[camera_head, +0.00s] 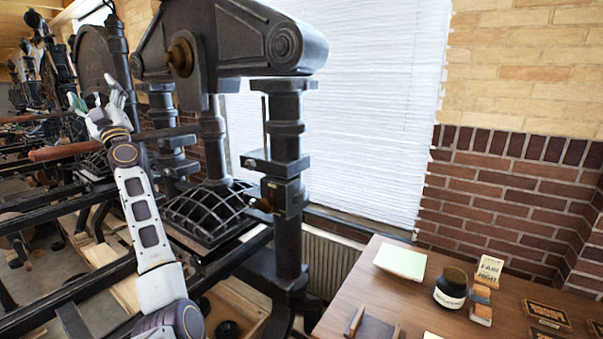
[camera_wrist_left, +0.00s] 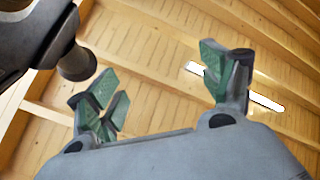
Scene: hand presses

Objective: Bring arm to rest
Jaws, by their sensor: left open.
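My left arm (camera_head: 140,215) reaches up from the bottom left of the head view, in front of the black hand press (camera_head: 286,150). My left gripper (camera_head: 103,98) is raised beside the press, at the upper left, and looks empty. In the left wrist view its green-padded fingers (camera_wrist_left: 160,85) are spread wide apart with nothing between them. Wooden ceiling boards show behind them. A dark part of a press (camera_wrist_left: 35,40) shows at the upper left of that view, near the fingers. My right gripper is in neither view.
A brown wooden handle (camera_head: 65,151) sticks out left of my arm. A wooden table (camera_head: 480,300) at the lower right carries a pale paper stack (camera_head: 400,261), a dark jar (camera_head: 451,287) and small blocks (camera_head: 481,304). More presses stand at the far left.

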